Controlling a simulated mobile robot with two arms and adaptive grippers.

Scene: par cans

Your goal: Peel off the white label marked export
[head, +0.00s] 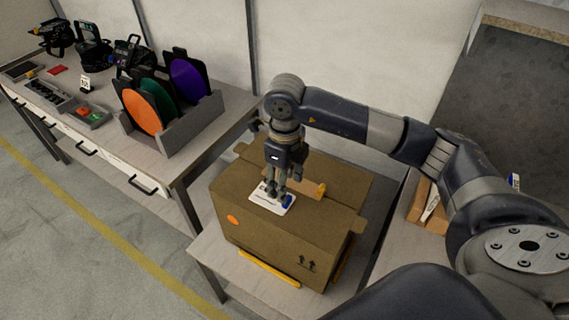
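A white label (262,205) with a blue patch at its right end lies on top of a large brown cardboard box (275,243). Its print is too small to read, so I cannot tell whether it says export. My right gripper (275,198) points straight down at the label, with its fingertips at or just above it. The fingers hide part of the label. I cannot tell whether they touch it or how far apart they are. My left gripper is not in view.
The box stands on a low table (213,262); a yellow piece (321,189) is on its top. A workbench (160,178) at left holds a grey rack (190,130) with orange, green and purple discs. A smaller brown box (432,215) is at right.

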